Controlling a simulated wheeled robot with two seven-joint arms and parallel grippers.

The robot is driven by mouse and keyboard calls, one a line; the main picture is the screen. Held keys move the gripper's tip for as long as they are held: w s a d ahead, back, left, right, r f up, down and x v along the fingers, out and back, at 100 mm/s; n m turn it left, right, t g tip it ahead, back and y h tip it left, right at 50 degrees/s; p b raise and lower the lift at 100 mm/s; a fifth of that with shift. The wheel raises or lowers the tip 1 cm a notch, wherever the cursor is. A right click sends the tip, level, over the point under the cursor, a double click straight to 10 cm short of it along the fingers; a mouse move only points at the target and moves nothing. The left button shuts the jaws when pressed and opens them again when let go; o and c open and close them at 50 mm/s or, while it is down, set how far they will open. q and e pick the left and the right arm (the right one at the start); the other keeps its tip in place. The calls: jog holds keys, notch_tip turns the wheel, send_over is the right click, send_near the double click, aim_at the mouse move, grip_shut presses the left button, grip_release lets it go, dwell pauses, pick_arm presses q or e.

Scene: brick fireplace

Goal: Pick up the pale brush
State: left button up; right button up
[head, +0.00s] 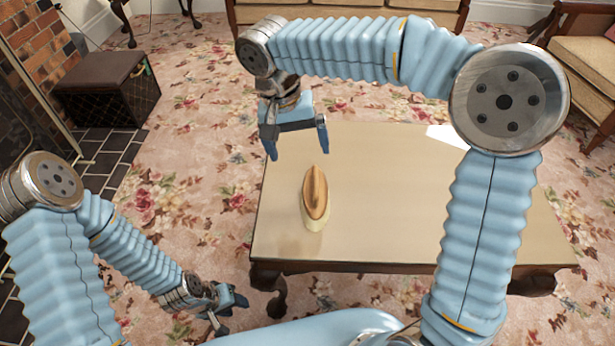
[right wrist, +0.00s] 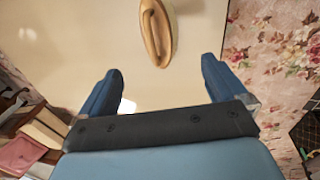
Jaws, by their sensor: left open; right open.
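The pale brush (head: 314,198) lies on the table (head: 400,200) near its left side, with a wooden top and pale bristles beneath. It also shows in the right wrist view (right wrist: 156,32), beyond my fingertips. My right gripper (head: 297,147) is open and empty above the table's far left edge, behind the brush and apart from it. Its two blue fingers (right wrist: 158,88) are spread wide in the right wrist view. My left gripper (head: 232,312) is open and empty, low at the left of the table, away from the brush.
A white sheet (head: 447,135) lies at the table's far side, partly behind my right arm. A dark box (head: 107,88) stands on the floor by the brick fireplace (head: 38,40). A sofa (head: 585,65) is at the far right. The tabletop around the brush is clear.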

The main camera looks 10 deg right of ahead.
aim_at(315, 190)
jog(key=d+f, duration=0.1)
jog(key=f, duration=0.3)
jog(key=d+f, duration=0.1)
jog(key=f, duration=0.3)
jog(key=d+f+b, duration=0.1)
jog(key=f, duration=0.4)
jog(key=shift+s+f, duration=0.1)
jog(key=shift+s, duration=0.25)
jog(key=shift+c, duration=0.3)
jog(key=c, duration=1.2)
jog(key=shift+o, duration=0.2)
